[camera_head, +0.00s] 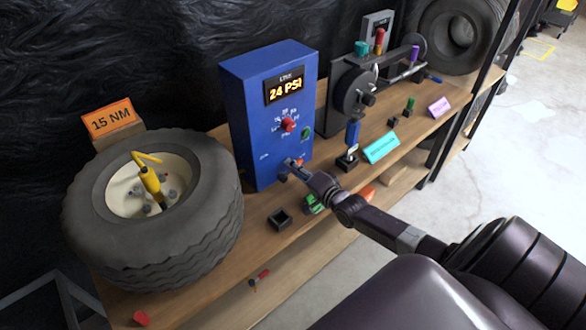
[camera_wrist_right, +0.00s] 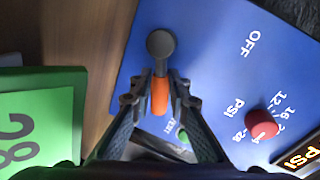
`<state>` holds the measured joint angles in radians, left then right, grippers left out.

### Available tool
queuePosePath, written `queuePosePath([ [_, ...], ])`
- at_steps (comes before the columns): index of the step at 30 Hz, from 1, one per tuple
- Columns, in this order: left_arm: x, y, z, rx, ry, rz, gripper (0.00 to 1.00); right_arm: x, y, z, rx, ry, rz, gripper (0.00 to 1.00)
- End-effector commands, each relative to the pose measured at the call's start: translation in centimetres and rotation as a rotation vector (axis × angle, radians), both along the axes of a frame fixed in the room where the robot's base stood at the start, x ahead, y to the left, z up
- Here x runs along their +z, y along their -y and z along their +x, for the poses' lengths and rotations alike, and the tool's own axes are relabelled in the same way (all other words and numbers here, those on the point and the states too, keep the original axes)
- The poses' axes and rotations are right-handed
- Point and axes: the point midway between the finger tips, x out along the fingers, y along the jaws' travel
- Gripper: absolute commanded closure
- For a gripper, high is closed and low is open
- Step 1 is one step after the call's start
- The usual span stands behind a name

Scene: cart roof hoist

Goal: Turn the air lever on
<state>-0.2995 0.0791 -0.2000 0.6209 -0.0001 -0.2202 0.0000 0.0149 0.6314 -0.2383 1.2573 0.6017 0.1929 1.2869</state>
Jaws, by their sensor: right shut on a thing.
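The air lever (camera_wrist_right: 160,94) has an orange handle and a round dark grey pivot on the front of the blue box (camera_head: 262,115). In the right wrist view the handle extends from the pivot down the picture, between the two fingers. The word OFF is printed on the panel to the right of the pivot. My right gripper (camera_wrist_right: 159,88) is shut on the orange handle. In the head view my right gripper (camera_head: 291,168) is at the low front of the blue box and hides most of the lever. My left gripper is not in view.
The box's display (camera_head: 285,88) reads 24 PSI, above a red knob (camera_head: 288,124) and a green button (camera_head: 306,133). A tire (camera_head: 215,215) lies left on the wooden bench. A green sign (camera_wrist_right: 40,115) stands near the gripper. A clamp machine (camera_head: 355,90) stands right of the box.

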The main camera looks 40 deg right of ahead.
Motion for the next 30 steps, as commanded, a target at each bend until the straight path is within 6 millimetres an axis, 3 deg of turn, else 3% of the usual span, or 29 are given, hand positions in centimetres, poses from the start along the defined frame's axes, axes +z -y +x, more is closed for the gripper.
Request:
queuePosePath([
  [12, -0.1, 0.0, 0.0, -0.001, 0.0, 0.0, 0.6, -0.3, 0.1, -0.1, -0.002, -0.006, 0.012, 1.0],
  [13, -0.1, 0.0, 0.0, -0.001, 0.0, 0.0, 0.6, -0.3, 0.1, -0.1, -0.002, -0.006, 0.012, 0.82],
  [15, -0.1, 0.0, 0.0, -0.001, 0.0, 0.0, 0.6, -0.3, 0.1, -0.1, -0.002, -0.006, 0.012, 0.77],
  [24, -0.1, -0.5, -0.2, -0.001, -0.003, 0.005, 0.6, -0.1, 0.0, -0.2, -0.001, -0.004, 0.009, 0.77],
  [30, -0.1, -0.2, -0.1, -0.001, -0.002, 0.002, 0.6, 0.1, 0.0, -1.9, 0.0, -0.005, 0.009, 0.77],
])
